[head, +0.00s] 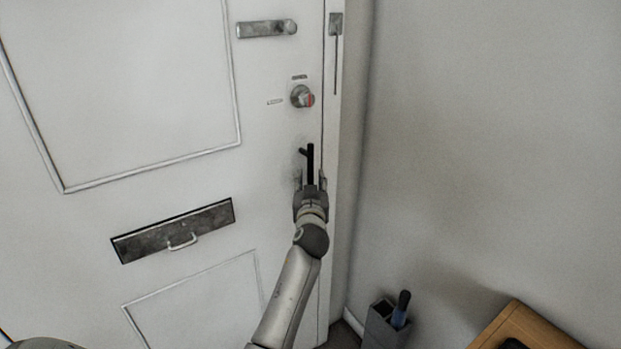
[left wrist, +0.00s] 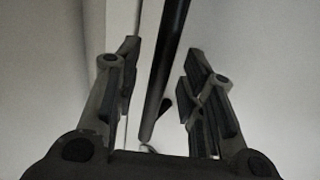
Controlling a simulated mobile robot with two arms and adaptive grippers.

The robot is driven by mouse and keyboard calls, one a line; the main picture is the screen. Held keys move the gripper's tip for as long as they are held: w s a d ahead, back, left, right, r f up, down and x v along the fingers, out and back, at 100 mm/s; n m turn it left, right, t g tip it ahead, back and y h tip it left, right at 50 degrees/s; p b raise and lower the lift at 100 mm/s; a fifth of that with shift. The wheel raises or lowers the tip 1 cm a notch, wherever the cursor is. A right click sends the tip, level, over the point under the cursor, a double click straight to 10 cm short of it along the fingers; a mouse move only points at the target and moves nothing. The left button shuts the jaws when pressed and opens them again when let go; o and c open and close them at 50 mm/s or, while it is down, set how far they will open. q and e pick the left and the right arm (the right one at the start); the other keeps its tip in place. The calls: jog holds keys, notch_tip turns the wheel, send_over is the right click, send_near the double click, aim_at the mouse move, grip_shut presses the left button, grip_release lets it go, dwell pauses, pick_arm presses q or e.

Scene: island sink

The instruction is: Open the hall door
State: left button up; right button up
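The hall door (head: 180,200) is white and panelled, and it looks shut against its frame at the right. A black bar-like handle (head: 310,160) is on the door near its right edge, below a round lock knob (head: 301,96). My left gripper (head: 311,180) is at the lower part of this handle. In the left wrist view, the black bar (left wrist: 166,65) runs between the two spread fingers of the left gripper (left wrist: 162,90), with gaps on both sides. The handle's lower part is partly hidden by the gripper in the head view. My right gripper is not in view.
A metal latch (head: 266,28) is high on the door, and a letter slot (head: 172,231) is lower left. A plain wall (head: 490,150) stands to the right. A grey bin (head: 383,328) with a blue item and a wooden table (head: 528,325) are at the lower right.

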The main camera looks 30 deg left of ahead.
pick_arm(q)
jog(key=shift+x, duration=0.85)
grip_shut()
